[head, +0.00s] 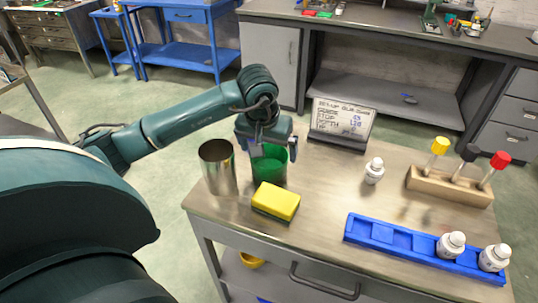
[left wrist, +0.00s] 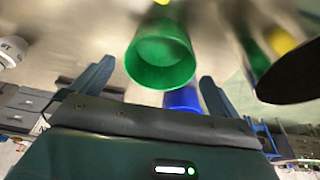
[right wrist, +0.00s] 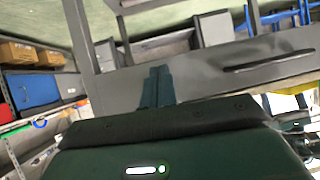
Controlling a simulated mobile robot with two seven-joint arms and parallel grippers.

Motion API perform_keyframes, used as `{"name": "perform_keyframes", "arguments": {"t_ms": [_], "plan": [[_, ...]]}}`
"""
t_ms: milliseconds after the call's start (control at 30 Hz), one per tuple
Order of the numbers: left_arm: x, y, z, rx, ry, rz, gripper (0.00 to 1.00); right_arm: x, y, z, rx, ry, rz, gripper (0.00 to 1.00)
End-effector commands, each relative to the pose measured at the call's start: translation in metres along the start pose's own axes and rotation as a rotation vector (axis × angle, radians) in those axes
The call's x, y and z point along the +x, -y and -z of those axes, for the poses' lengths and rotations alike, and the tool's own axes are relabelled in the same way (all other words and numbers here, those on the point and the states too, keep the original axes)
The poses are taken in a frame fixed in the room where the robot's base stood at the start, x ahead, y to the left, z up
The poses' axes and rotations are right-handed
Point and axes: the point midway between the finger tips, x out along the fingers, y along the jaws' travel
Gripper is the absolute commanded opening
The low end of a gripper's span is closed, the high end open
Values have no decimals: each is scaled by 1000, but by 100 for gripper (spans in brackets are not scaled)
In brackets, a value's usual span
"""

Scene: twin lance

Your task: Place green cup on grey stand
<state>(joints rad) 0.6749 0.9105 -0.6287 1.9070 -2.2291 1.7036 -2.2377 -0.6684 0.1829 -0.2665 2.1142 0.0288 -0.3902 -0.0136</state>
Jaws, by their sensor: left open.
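The green cup (head: 268,170) stands upright near the workbench's back left edge in the head view. My left gripper (head: 272,147) is just above and behind it, its fingers apart near the rim. In the left wrist view, the cup (left wrist: 160,60) shows its open mouth ahead of my left gripper (left wrist: 153,88), which is open. I cannot tell whether a finger touches the cup. My right gripper (right wrist: 155,88) shows in the right wrist view with its fingers together and nothing visible between them. I cannot pick out a grey stand with certainty.
A metal cylinder (head: 219,168) stands close left of the cup, and a yellow sponge (head: 276,201) lies in front. A sign (head: 341,122) stands behind right. A white bottle (head: 374,171), blue tray (head: 391,240) and wooden rack (head: 448,187) are farther right. The bench middle is clear.

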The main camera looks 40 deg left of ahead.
Motion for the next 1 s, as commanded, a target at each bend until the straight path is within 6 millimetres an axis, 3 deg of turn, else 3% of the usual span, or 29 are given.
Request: {"name": "perform_keyframes", "arguments": {"t_ms": [200,400,1000], "plan": [[-49,0,1,-1,-7,0,100,1,-1,-4,-6,4,2,0],[-75,0,1,-1,-3,0,100,1,-1,-3,-6,2,2,0],[-81,0,0,-1,0,0,100,0,0,2,0,-9,2,0]]}}
